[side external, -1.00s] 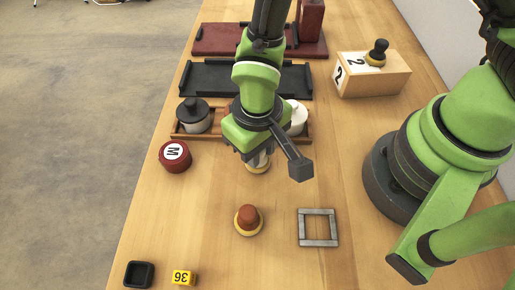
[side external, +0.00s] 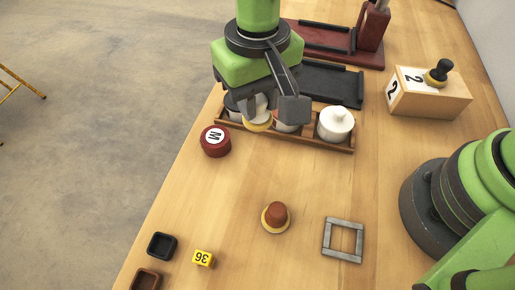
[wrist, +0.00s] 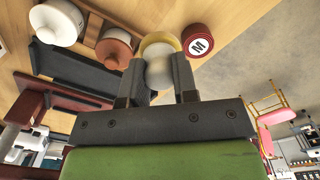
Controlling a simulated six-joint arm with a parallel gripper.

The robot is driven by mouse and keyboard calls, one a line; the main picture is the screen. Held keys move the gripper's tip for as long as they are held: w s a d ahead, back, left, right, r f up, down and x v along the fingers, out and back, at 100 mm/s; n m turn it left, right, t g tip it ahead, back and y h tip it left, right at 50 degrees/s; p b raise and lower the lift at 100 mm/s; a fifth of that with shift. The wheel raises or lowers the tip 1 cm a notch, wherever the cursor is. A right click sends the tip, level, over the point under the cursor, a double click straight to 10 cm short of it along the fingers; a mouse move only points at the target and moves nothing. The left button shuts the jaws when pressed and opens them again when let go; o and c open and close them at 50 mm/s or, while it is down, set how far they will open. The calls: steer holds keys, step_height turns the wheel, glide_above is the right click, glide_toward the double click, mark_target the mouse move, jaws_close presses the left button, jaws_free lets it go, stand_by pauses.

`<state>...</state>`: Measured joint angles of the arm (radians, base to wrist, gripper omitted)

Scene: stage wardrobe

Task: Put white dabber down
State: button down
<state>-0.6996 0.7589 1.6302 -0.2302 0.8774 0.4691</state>
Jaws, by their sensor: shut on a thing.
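The white dabber, with a white knob and a round yellow-edged pad, is in my gripper (side external: 258,108). Its pad (side external: 257,126) points down in the side view, in front of the pot tray and apparently above the table. The wrist view shows its white knob (wrist: 159,72) between the two fingers of my gripper (wrist: 160,65), which are shut on it. A dabber with a red-brown knob (side external: 276,212) stands upright on the table nearer the camera. A dabber with a black knob (side external: 440,70) stands on a wooden box.
A wooden tray (side external: 345,149) holds a white pot (side external: 335,125) and other lidded pots, partly hidden by my gripper. A red tin marked M (side external: 215,142) is close by. A grey square frame (side external: 342,241) and yellow cube (side external: 202,258) lie nearer. Bare table lies between.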

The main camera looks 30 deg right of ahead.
steer(key=f, duration=1)
steer(key=shift+w+a, duration=0.2)
steer(key=shift+f, duration=0.1)
steer(key=c, duration=0.9)
jaws_free()
